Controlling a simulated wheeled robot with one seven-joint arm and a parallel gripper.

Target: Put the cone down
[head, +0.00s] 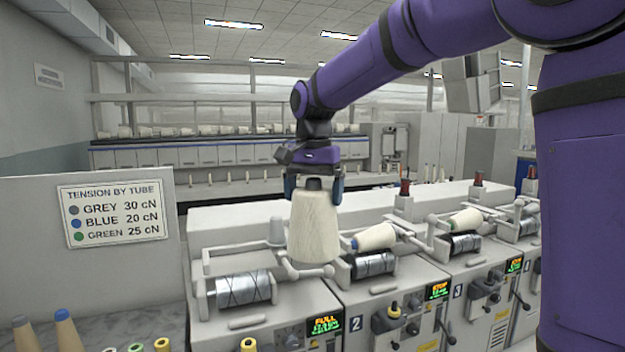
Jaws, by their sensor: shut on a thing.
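My gripper (313,186) points down and is shut on the cream yarn cone (314,230), near the middle of the head view. The cone is upright, narrow end up, and its dark tube top shows between the fingers. It overlaps the arm and cradle of the first winding unit (238,320). I cannot tell whether its base touches anything. That unit's silver grooved drum (243,289) shows with no cone on it, and its display (325,325) reads FULL.
Units further right hold cream cones (376,237) above their drums; one display (438,291) reads STOP. A tension sign (112,213) lists grey, blue and green tubes. Tan cones (71,332) and small coloured-ring bobbins stand on the marbled surface (140,312) at lower left, with some bare room.

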